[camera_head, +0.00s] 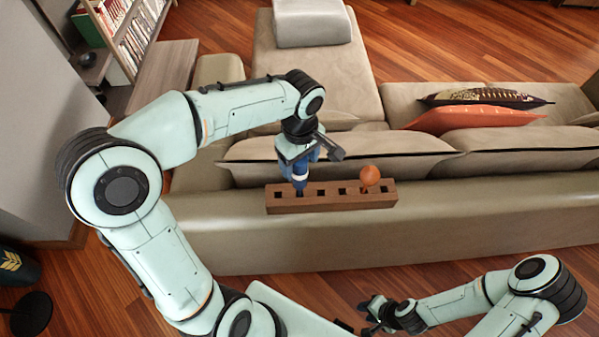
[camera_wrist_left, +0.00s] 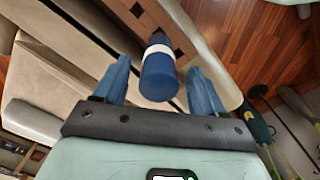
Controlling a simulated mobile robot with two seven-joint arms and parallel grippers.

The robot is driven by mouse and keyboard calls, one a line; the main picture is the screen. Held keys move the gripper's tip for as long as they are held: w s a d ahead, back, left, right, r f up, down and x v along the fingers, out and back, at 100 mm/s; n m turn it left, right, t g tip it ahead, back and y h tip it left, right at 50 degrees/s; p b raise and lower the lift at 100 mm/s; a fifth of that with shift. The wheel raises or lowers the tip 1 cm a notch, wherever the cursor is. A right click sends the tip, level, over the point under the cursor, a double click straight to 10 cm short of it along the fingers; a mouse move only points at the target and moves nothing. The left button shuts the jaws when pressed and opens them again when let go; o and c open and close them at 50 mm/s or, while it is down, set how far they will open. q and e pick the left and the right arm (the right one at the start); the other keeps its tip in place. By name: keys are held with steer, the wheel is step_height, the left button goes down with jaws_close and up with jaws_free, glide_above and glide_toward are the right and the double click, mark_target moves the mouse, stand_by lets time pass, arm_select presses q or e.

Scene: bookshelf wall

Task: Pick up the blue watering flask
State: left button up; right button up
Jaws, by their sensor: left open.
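The blue watering flask (camera_head: 299,178), dark blue with a white band, stands in a hole near the left end of a wooden block (camera_head: 330,205) on the sofa's back. It also shows in the left wrist view (camera_wrist_left: 158,72), between the two blue fingers. My left gripper (camera_head: 298,164) is open, with its fingers on either side of the flask's near end; I cannot tell whether they touch it. It also shows in the left wrist view (camera_wrist_left: 160,88). My right gripper (camera_head: 372,310) is low at the front, away from the block, and its opening is unclear.
An orange round object (camera_head: 370,176) stands in the block's right part, with empty holes between. The beige sofa (camera_head: 420,225) spans the middle, with cushions behind the block. A bookshelf (camera_head: 125,35) is at the back left. Wooden floor (camera_head: 330,290) is clear in front.

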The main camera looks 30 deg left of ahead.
mark_target(300, 183)
arm_select(q)
step_height(300, 183, down, 4)
steer(key=shift+w+r, duration=0.1)
steer(key=shift+r, duration=0.15)
steer(key=shift+c, duration=0.3)
steer(key=c, duration=1.1)
steer(key=shift+r, duration=0.1)
